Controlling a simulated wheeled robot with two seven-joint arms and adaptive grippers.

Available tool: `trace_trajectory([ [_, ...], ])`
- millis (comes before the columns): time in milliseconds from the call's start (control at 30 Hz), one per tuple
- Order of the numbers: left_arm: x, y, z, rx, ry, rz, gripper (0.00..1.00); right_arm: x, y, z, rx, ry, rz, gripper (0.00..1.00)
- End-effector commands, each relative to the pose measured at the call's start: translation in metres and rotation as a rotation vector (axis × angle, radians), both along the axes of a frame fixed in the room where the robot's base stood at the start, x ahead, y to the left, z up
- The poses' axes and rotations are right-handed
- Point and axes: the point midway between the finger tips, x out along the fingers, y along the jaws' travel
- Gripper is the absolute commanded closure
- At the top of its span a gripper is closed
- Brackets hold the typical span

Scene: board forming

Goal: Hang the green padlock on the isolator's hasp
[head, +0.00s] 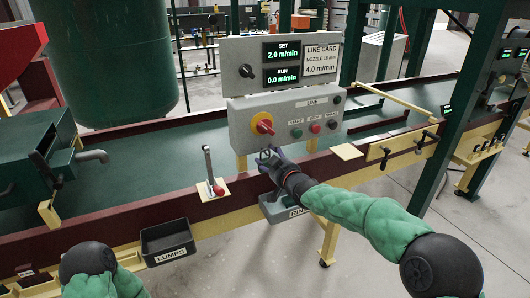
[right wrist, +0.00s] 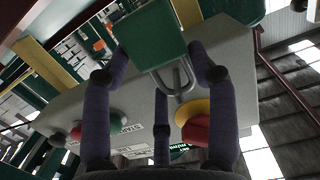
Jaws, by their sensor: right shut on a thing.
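The green padlock (right wrist: 152,36) is held between the fingers of my right gripper (right wrist: 158,62), with its grey shackle pointing towards the panel. In the head view my right gripper (head: 270,164) is just below the isolator, at the lower left of the grey control box. The isolator is a red knob on a yellow disc (head: 262,124); it also shows in the right wrist view (right wrist: 195,122), beyond the shackle. I cannot make out the hasp, nor whether the shackle touches it. My left gripper is out of the head view; only part of that arm shows.
The grey control box (head: 285,118) also has green, red and dark buttons right of the isolator. A small lever (head: 210,172) stands on the rail to the left. A black LUMPS bin (head: 167,238) and a grey RINSE tray (head: 275,209) hang on the front.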

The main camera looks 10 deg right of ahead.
Motion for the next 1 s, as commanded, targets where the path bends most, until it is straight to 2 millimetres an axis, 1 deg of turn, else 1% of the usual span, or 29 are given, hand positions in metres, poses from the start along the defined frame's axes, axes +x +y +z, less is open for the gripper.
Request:
trace_trajectory([
  [533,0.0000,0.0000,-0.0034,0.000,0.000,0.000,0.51,0.0001,-0.0003,-0.0029,0.000,-0.001,-0.001,0.77],
  [567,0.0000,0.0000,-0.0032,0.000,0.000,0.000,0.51,0.0001,-0.0003,-0.0027,0.000,-0.001,-0.001,0.36],
  [600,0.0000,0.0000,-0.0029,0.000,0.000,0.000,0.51,0.0001,-0.0003,-0.0025,0.000,-0.001,-0.001,0.25],
  [633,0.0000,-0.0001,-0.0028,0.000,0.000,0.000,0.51,0.0001,-0.0003,-0.0024,0.000,-0.001,-0.001,0.16],
  [667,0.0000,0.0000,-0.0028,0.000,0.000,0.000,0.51,0.0001,-0.0003,-0.0024,0.000,-0.001,0.000,0.14],
  [1000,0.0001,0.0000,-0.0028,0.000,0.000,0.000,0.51,-0.0006,-0.0004,-0.0033,0.000,0.001,0.000,0.14],
])
